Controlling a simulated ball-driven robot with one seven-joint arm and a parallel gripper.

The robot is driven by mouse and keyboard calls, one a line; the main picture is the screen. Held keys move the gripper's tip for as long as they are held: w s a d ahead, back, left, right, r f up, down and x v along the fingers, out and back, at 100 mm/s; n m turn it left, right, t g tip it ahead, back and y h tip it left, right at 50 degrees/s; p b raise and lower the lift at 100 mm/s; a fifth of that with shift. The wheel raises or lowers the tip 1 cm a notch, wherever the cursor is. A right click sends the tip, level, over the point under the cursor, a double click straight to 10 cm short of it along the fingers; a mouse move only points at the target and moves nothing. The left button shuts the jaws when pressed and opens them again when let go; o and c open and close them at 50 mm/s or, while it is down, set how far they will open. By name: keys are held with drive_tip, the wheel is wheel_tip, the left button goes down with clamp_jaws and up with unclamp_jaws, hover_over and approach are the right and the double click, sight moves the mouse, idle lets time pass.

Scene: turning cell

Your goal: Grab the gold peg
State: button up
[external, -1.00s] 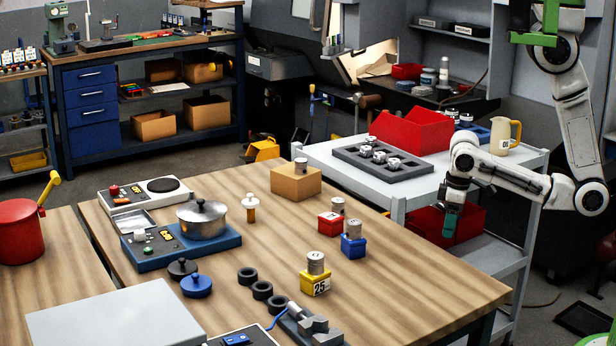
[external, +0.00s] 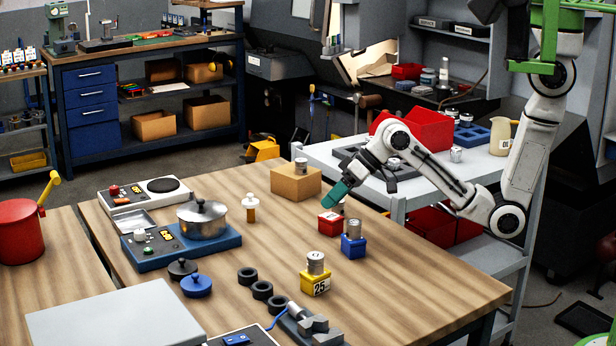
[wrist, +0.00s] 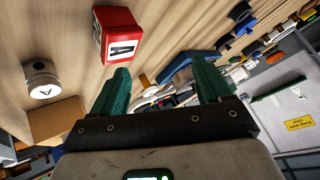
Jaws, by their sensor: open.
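The gold peg (external: 251,208), with a white cap and an amber-gold body, stands upright on the wooden table in the external view, right of the steel pot. My gripper (external: 331,201) is in the air to the right of the peg, close to the red box, with its green fingers pointing down and left. In the wrist view my gripper (wrist: 163,68) has its two green fingers apart with nothing held. A small orange shape (wrist: 145,80) shows beyond the left finger; I cannot tell if it is the peg.
A red box (external: 330,225), a blue box (external: 353,246) and a yellow box (external: 314,284) stand right of the peg. A cardboard box (external: 296,183) with a cylinder is behind it. The steel pot (external: 203,221) is left. Bare table lies in front of the peg.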

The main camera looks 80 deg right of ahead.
drive_tip(key=w+a+r+n+b, duration=0.1)
drive_tip(key=w+a+b, duration=0.2)
drive_tip(key=w, duration=0.4)
drive_tip(key=n+g+h+b, duration=0.3)
drive_tip(key=g+b, duration=0.1)
drive_tip(key=b, duration=0.8)
approach(252, 201)
wheel_tip(252, 201, down, 2)
drive_tip(key=x, duration=1.1)
drive_tip(key=shift+w+r, duration=0.15)
drive_tip(key=shift+w, duration=0.2)
drive_tip(key=shift+c, duration=0.2)
drive_tip(key=c, duration=1.2)
